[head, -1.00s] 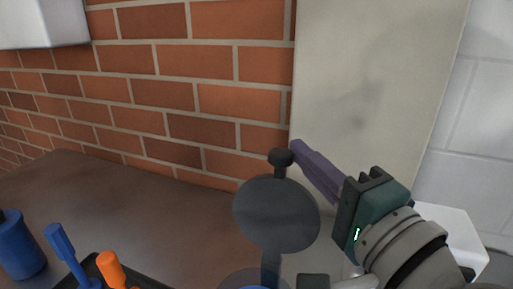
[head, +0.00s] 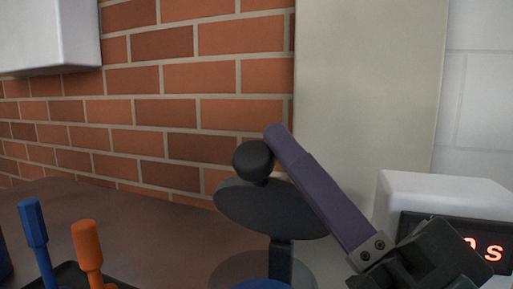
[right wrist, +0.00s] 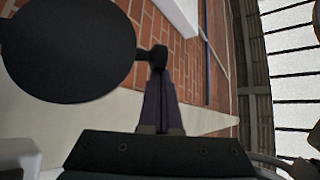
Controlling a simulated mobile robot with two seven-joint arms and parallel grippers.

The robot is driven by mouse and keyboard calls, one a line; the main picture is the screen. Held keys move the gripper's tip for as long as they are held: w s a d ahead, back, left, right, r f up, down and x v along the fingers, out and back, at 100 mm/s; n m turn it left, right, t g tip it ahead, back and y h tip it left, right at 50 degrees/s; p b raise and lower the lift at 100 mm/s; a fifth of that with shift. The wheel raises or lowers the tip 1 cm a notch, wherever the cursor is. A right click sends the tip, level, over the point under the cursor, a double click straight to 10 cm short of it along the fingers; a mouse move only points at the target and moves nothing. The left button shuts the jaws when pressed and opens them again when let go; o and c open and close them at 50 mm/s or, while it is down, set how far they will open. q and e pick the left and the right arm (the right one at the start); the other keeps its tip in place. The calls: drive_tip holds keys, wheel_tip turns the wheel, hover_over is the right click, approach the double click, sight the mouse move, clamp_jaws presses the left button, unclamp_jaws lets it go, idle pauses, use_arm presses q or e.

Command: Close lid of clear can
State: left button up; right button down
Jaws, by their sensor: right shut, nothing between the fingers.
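The clear can (head: 222,272) is at the bottom edge of the head view, mostly cut off, with something blue (head: 262,285) inside. Its dark round lid (head: 262,210) stands open above it on a dark hinge arm (head: 279,262), with a black knob (head: 253,160) at the far edge. The lid (right wrist: 65,50) and knob (right wrist: 158,57) also show in the right wrist view. My right gripper (head: 275,132) has its purple fingers shut and empty, tips right beside the knob and seemingly touching it. It also shows in the right wrist view (right wrist: 158,85). My left gripper is out of view.
A blue-handled tool (head: 33,222) and an orange-handled tool (head: 88,245) stand at lower left in a dark holder. A white box with a lit display (head: 450,190) is at right. A brick wall (head: 200,100) and a pale panel (head: 365,90) rise behind the counter.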

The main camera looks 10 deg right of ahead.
drive_tip(key=s+a+f+n+g+y+b, duration=0.1)
drive_tip(key=s+a+f+n+y+b, duration=0.2)
drive_tip(key=f+n+y+b, duration=0.3)
drive_tip(key=shift+s+a+f+n+b, duration=0.15)
drive_tip(key=shift+s+f+n+b, duration=0.65)
drive_tip(key=shift+f, duration=0.35)
drive_tip(key=shift+g, duration=0.3)
